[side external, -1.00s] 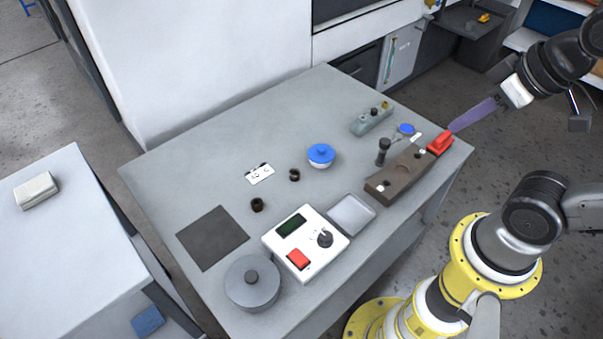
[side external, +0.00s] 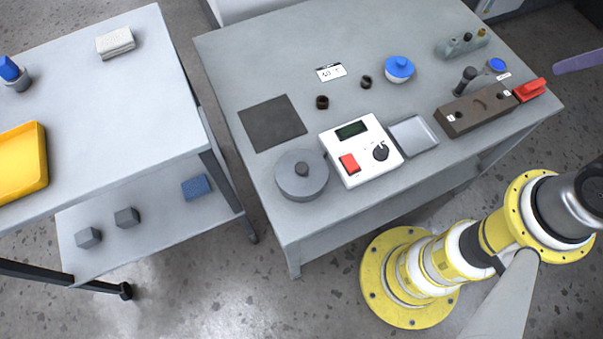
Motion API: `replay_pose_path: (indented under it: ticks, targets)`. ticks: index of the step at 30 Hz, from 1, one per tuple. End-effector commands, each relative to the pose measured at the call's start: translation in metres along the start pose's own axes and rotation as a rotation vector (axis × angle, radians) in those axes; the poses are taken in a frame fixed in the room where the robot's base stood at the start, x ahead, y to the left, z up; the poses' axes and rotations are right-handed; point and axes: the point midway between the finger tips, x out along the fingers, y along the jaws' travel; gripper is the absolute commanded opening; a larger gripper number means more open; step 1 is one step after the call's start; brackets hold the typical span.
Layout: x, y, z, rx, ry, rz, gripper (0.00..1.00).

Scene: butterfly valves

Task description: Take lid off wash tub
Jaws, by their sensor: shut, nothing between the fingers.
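A small white round tub with a blue knobbed lid (side external: 399,67) sits on the grey table, right of two small dark rings. The lid is on it. A larger grey round vessel with a knobbed lid (side external: 301,177) sits at the table's front left, also closed. I cannot tell for certain which one is the wash tub. Only the purple end of my gripper (side external: 560,69) shows at the right edge, beyond the table's right side and far from both vessels. It is shut and holds nothing; the rest of it is out of frame.
A white control box (side external: 360,150) with a red switch stands beside the grey vessel. Right of it are a shallow tray (side external: 413,135), a brown block (side external: 475,112) and a red clamp (side external: 530,90). A dark mat (side external: 272,122) lies at left. A side table (side external: 110,105) stands further left.

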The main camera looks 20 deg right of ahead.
Motion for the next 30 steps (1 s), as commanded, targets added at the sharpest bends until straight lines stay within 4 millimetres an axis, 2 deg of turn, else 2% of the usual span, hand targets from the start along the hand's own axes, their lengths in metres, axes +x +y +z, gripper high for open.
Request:
replay_pose_path:
  ticks: [14,26,30]
  targets:
    - [0.0000,0.0000,0.0000,0.000,0.000,0.000,0.00]
    - [0.0000,0.0000,0.0000,0.000,0.000,0.000,0.70]
    - [0.0000,0.0000,0.0000,0.000,0.000,0.000,0.71]
